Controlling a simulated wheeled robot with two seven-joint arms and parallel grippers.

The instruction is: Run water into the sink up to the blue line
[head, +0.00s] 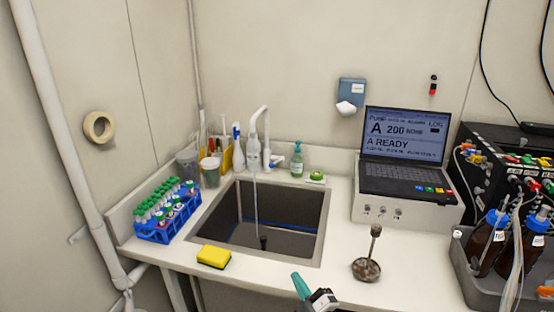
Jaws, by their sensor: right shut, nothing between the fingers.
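The sink (316,248) is a dark basin with a pale rim, set in the white counter. A blue line (285,226) runs along its inner wall. The white faucet (256,125) stands at the back edge with its spout over the basin. A thin stream of water (256,205) falls from it into the sink. A small dark upright piece (263,241) shows low in the basin. I cannot tell the water level clearly. My right gripper (299,280), with teal fingers, is shut and empty in front of the sink's front edge. My left gripper is out of view.
A yellow sponge (213,256) lies at the sink's front left, beside a blue tube rack (153,232). A plunger-like tool (368,262) stands to the right. A laptop (404,150) and brown bottles (487,240) are further right. The counter's front right is clear.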

